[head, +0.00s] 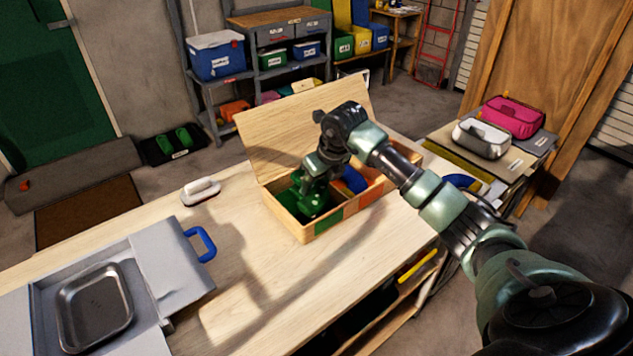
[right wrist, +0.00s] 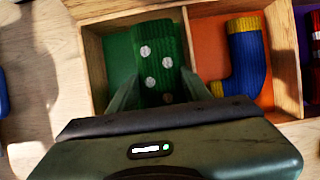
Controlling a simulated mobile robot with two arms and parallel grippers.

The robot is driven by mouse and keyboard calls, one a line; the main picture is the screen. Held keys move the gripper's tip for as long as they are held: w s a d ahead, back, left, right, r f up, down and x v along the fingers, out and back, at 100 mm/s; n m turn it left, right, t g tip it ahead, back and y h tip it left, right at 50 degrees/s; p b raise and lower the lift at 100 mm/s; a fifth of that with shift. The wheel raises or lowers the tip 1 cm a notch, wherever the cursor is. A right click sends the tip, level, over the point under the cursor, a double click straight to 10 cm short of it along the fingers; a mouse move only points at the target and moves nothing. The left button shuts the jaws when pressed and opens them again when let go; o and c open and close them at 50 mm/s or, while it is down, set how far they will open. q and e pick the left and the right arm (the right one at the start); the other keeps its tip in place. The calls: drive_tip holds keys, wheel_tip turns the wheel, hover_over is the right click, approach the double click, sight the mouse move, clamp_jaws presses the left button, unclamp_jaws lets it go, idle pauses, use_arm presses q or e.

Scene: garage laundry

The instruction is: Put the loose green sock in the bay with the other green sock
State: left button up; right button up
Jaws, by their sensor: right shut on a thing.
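A wooden sock box (head: 284,219) with its lid (head: 290,135) standing open sits on the workbench. My right gripper (head: 313,192) reaches down into its green bay at the near left end. In the right wrist view, my right gripper (right wrist: 160,88) is shut on a green sock with white dots (right wrist: 153,50), low inside the green bay (right wrist: 118,55). The fingers lie on either side of the sock. I cannot tell a second green sock apart in the bay. My left gripper is not in view.
A blue sock with yellow ends (right wrist: 247,62) lies in the orange bay beside it, and a red sock (right wrist: 316,35) farther right. A white-handled brush (head: 201,190) and a grey case with a metal tray (head: 95,305) are on the bench. The bench front is clear.

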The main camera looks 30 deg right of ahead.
drive_tip(key=shift+f, duration=0.25)
drive_tip(key=o, duration=1.3)
drive_tip(key=shift+o, duration=0.2)
drive_tip(key=shift+r, duration=0.1)
drive_tip(key=shift+r, duration=0.2)
drive_tip(key=shift+r+p, duration=0.55)
drive_tip(key=b+v, duration=0.2)
drive_tip(key=v, duration=0.9)
drive_tip(key=shift+s+r, duration=0.25)
